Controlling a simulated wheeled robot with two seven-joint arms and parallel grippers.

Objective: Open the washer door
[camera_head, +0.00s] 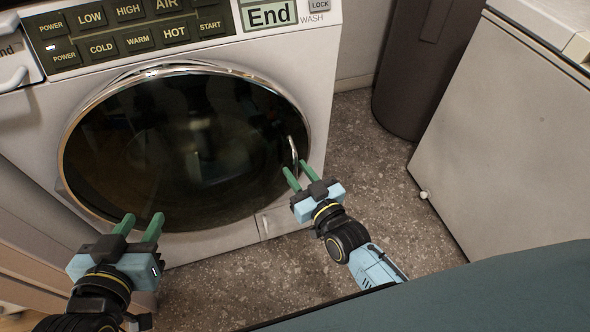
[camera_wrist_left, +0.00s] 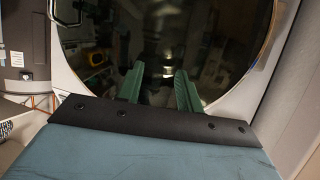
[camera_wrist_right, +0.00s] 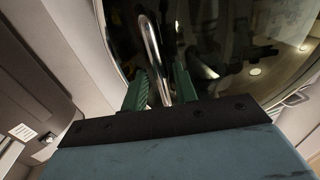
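The washer door (camera_head: 180,150) is a dark round glass with a chrome rim, and it looks shut. Its handle (camera_head: 293,152) is a short chrome bar at the right edge of the glass. My right gripper (camera_head: 298,174) is open just below the handle. In the right wrist view the handle (camera_wrist_right: 153,55) runs between the two green fingers (camera_wrist_right: 160,85), with space on both sides. My left gripper (camera_head: 142,222) is open and empty at the lower left of the door. The left wrist view shows its fingers (camera_wrist_left: 157,80) apart in front of the glass.
The control panel (camera_head: 130,28) with the End display is above the door. A dark bin (camera_head: 420,70) and a white cabinet (camera_head: 510,130) stand to the right. Speckled floor (camera_head: 365,140) is open between washer and cabinet. A teal surface (camera_head: 450,295) fills the lower right.

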